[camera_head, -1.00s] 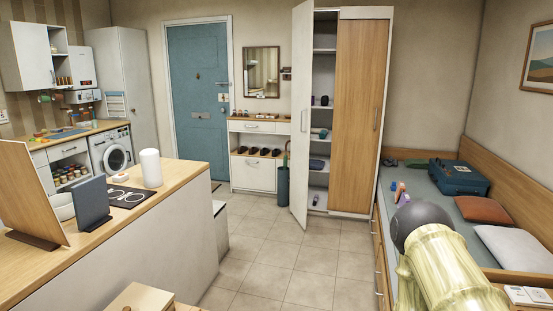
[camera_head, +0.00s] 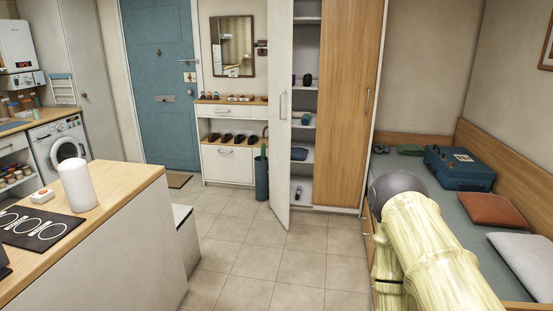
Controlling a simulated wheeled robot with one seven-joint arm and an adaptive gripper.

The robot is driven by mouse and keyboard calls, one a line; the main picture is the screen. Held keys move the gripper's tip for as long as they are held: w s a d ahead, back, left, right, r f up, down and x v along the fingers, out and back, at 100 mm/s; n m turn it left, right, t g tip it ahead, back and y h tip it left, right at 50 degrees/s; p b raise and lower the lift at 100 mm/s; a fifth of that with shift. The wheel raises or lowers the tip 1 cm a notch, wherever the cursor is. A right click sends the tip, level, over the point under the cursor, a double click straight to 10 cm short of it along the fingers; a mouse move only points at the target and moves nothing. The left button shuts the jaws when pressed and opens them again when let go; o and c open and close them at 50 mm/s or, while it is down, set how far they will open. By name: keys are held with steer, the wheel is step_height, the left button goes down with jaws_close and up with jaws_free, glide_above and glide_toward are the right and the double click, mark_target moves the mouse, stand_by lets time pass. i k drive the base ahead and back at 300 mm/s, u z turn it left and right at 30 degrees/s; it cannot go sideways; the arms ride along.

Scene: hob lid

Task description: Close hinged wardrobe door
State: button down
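The wardrobe (camera_head: 344,85) stands against the back wall. Its left hinged door (camera_head: 281,120) is open and swung out toward me, with a handle (camera_head: 283,106) on it. Its right wooden door (camera_head: 346,130) is shut. Shelves inside (camera_head: 303,158) hold small dark, green and purple items. My arm shows at the lower right, over the bed side, well apart from the wardrobe door. My gripper is not visible in this view.
The tiled floor (camera_head: 265,262) in front of the wardrobe is clear. A counter (camera_head: 115,205) and white bench (camera_head: 183,240) bound it on the left. A bed (camera_head: 462,222) with a blue suitcase (camera_head: 458,168) is on the right. An umbrella stand (camera_head: 261,178) stands just left of the open door.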

mark_target(280, 13)
steer(key=i, duration=2.9)
steer(key=u, duration=1.7)
steer(key=i, duration=0.55)
steer(key=z, duration=1.4)
